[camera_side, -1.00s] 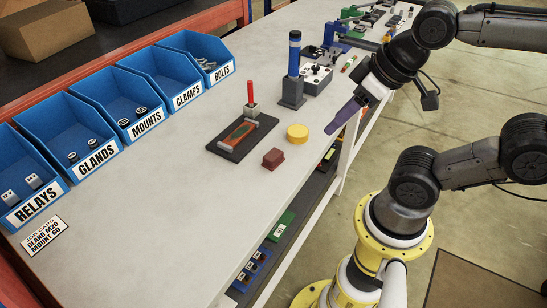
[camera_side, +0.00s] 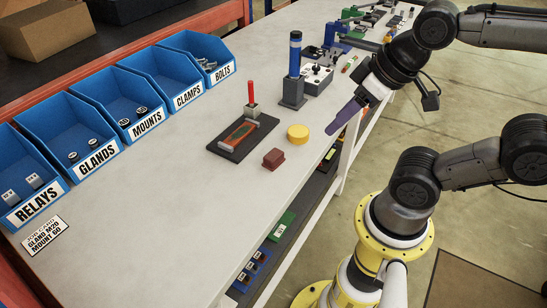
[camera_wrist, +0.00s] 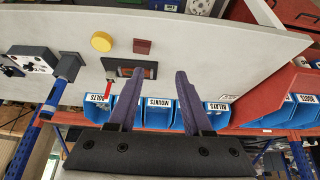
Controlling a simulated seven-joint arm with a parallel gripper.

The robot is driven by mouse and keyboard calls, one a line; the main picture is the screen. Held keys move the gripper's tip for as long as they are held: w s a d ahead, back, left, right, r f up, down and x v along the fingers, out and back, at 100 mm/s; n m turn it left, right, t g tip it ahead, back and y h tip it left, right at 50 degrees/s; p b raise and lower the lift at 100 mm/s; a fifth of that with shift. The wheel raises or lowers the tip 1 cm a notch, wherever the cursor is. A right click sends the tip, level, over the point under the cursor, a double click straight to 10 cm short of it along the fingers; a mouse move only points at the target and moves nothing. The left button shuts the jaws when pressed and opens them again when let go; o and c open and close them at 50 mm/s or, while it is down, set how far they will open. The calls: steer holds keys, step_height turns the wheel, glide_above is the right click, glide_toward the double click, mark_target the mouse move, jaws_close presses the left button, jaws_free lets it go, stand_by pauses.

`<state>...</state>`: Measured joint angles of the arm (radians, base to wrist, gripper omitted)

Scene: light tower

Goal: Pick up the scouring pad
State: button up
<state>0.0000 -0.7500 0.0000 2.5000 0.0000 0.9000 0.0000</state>
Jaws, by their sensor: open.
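A small dark red block (camera_side: 273,158), which looks like the scouring pad, lies on the pale bench top near its front edge. In the wrist view it shows as a small dark red square (camera_wrist: 142,46) beyond the fingertips. My gripper (camera_side: 333,128) is to the right of the pad in the side view, above the bench edge and apart from the pad. Its two purple fingers stand apart in the wrist view (camera_wrist: 160,72), with nothing held between them.
A yellow round disc (camera_side: 298,132) lies close to the pad. A dark tray with an orange-framed part (camera_side: 240,133) and a red peg (camera_side: 251,92) are behind. A blue-topped post (camera_side: 294,65) stands farther back. Blue bins (camera_side: 88,138) line the far side.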

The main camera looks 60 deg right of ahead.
steer(key=o, duration=0.6)
steer(key=shift+c, duration=0.2)
